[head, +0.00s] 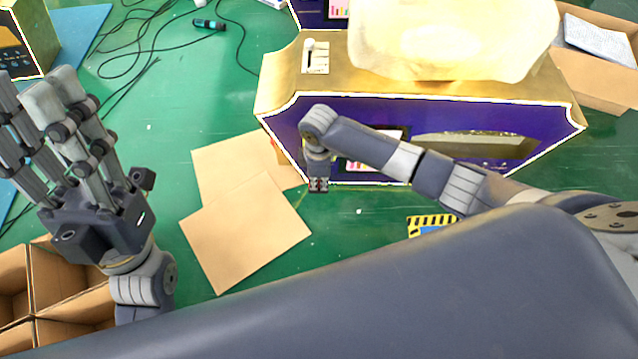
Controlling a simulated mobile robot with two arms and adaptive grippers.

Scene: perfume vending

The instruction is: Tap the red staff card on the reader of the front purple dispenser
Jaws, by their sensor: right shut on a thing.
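The front purple dispenser (450,118) stands right of centre, with a gold top, a small lit screen and a large pale bottle-like block above it. My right gripper (318,186) points down in front of the dispenser's lower left part, by the screen. It is shut, with small red bits showing at its fingertips, which fits the red staff card; most of the card is hidden. An orange-red patch (278,150) shows at the dispenser's left edge; I cannot tell what it is. The reader is not clearly visible. My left gripper (38,85) is open and empty at the left.
Flat cardboard sheets (245,230) lie on the green surface left of the dispenser. A divided cardboard box (60,275) is at lower left. A yellow-black striped label (432,222) lies before the dispenser. Black cables (130,75) and a second purple machine (315,12) are behind.

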